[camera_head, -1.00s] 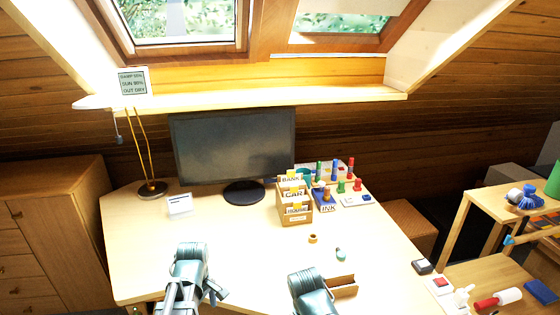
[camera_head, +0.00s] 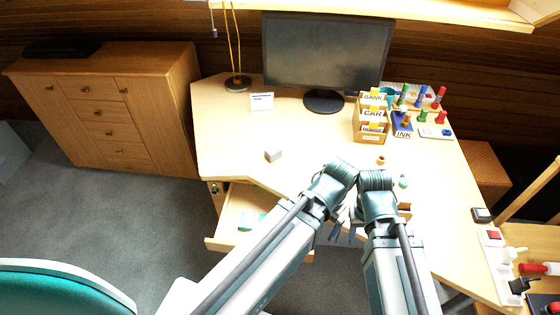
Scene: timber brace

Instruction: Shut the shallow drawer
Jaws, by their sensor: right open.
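A shallow wooden drawer (camera_head: 229,229) under the left part of the desk (camera_head: 230,150) stands pulled out. Its front faces the lower left, and a teal item lies inside. My arms cover part of its right side. My left arm crosses from the lower left up over the desk. Its fingers cannot be made out.
A wooden cabinet (camera_head: 110,110) stands at the left, its drawers shut. A teal chair (camera_head: 60,285) fills the lower left corner. Grey floor is clear between chair, cabinet and drawer. The desk bears a monitor (camera_head: 325,55), a letter box (camera_head: 371,120) and small items.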

